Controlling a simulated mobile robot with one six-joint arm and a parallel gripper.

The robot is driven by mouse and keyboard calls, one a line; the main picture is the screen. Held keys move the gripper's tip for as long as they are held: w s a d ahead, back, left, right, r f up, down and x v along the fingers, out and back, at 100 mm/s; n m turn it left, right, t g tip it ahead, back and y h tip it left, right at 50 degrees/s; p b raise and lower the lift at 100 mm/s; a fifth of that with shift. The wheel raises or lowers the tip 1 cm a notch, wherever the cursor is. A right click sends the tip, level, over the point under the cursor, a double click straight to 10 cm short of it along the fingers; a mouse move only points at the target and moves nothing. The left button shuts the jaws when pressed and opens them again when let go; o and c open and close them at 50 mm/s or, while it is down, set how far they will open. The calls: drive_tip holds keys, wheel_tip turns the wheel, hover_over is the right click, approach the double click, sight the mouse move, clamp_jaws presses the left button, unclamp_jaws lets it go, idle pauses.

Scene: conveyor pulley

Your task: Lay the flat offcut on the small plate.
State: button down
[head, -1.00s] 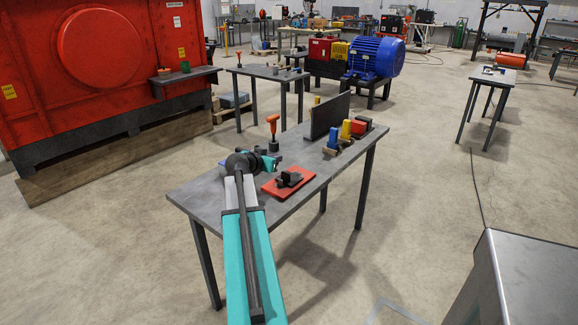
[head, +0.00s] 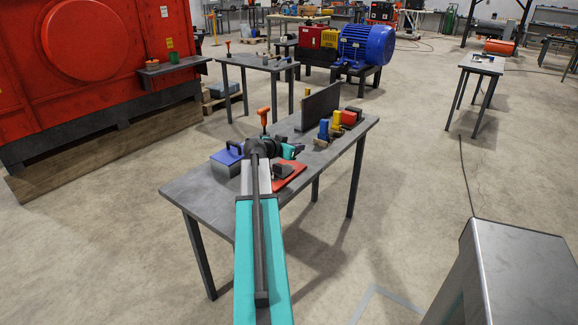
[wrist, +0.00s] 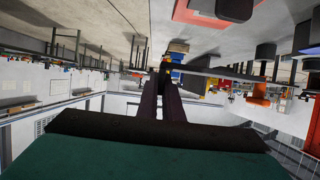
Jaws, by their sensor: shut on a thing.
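My gripper (head: 292,151) is above the middle of the grey table, next to the red plate (head: 290,178) with a dark block on it. In the wrist view my gripper (wrist: 166,68) has its dark fingers close together at a thin dark piece seen nearly edge-on, which I take for the flat offcut; its outline is hard to make out. The red plate also shows at the top of the wrist view (wrist: 188,13). I cannot tell for sure which thing is the small plate. My arm hides part of the table.
A blue-topped box with a handle (head: 226,160) stands left of my arm. An orange-handled tool (head: 263,117) stands upright behind. A dark upright panel (head: 320,106) and blue, yellow and red pieces (head: 336,126) are at the far right. The table's near left (head: 198,188) is clear.

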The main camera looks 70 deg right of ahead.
drive_tip(key=shift+f+p, duration=0.45)
drive_tip(key=shift+f, duration=2.3)
drive_tip(key=shift+f, duration=0.1)
drive_tip(key=shift+f+p, duration=0.35)
drive_tip(key=shift+f, duration=1.4)
drive_tip(key=shift+f, duration=0.15)
drive_tip(key=c, duration=2.4)
unclamp_jaws()
drive_tip(key=o, duration=0.5)
